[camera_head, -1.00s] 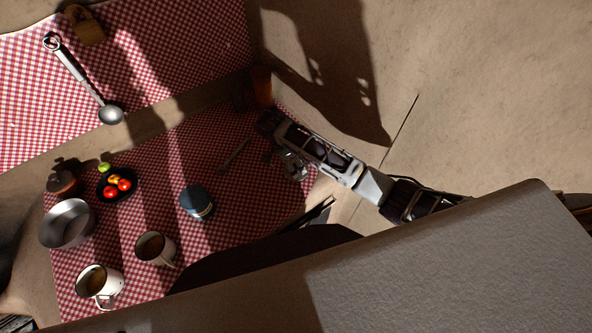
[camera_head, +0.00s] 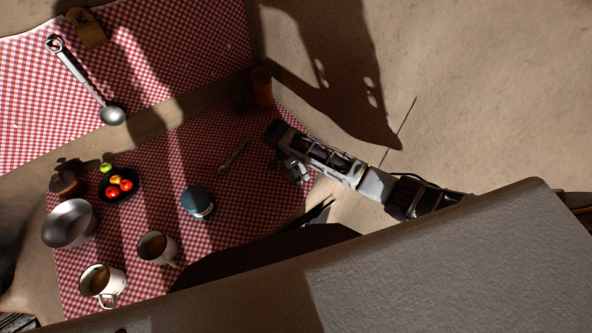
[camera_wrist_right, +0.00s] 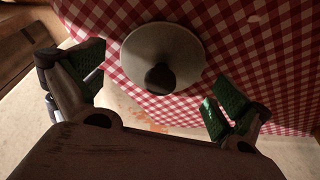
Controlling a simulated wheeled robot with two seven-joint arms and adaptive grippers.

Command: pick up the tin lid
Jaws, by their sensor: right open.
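The tin lid (camera_wrist_right: 187,51), a pale grey disc with a dark knob, shows in the right wrist view on the red checked cloth. My right gripper (camera_wrist_right: 160,92) is open, its green-padded fingers at the left and right of the picture with the lid beyond and between them. I see no contact with the lid. In the head view my right gripper (camera_head: 285,148) is over the right end of the lower cloth; I cannot make out the lid there, perhaps hidden by the gripper. My left gripper is not in view.
A blue tin (camera_head: 196,201), two mugs (camera_head: 103,283) (camera_head: 157,247), a metal bowl (camera_head: 68,224), a dark plate of fruit (camera_head: 121,197) and a lidded pot (camera_head: 65,182) stand on the cloth to the left. An orange-brown cylinder (camera_head: 262,85) stands beyond my gripper. A ladle (camera_head: 112,116) lies higher up.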

